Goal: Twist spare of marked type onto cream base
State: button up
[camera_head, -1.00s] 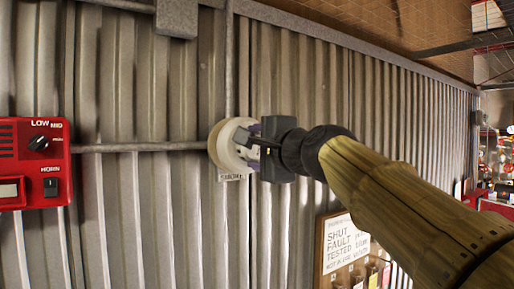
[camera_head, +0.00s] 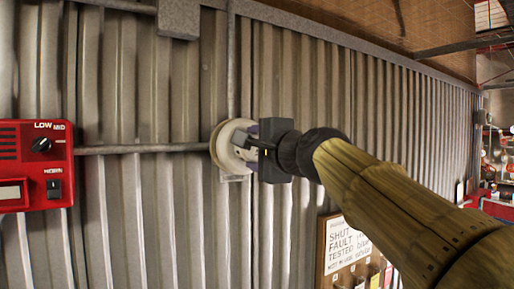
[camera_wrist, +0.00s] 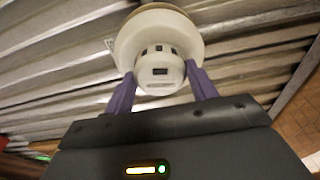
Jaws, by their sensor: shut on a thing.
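The cream base (camera_head: 218,144) is a round disc on the corrugated wall, at the conduit junction. A white detector head (camera_head: 238,152) sits against its face; whether it is locked on cannot be told. In the wrist view the white detector (camera_wrist: 160,72) has a small dark window and slots, with the cream base rim (camera_wrist: 122,45) behind it. My gripper (camera_head: 252,148) is shut on the detector, its purple fingers on either side; they also show in the wrist view (camera_wrist: 160,90). A small label (camera_head: 235,177), partly hidden, is below the base.
A red panel (camera_head: 38,165) with a knob and a horn switch is at the left. A signboard (camera_head: 345,245) with small items under it is at lower right. Conduits (camera_head: 140,148) run along the wall to the base. Bare corrugated wall lies around it.

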jog(key=shift+p+x, duration=0.35)
jog(key=shift+x, duration=0.45)
jog(key=o, duration=1.1)
jog(key=shift+a, duration=0.1)
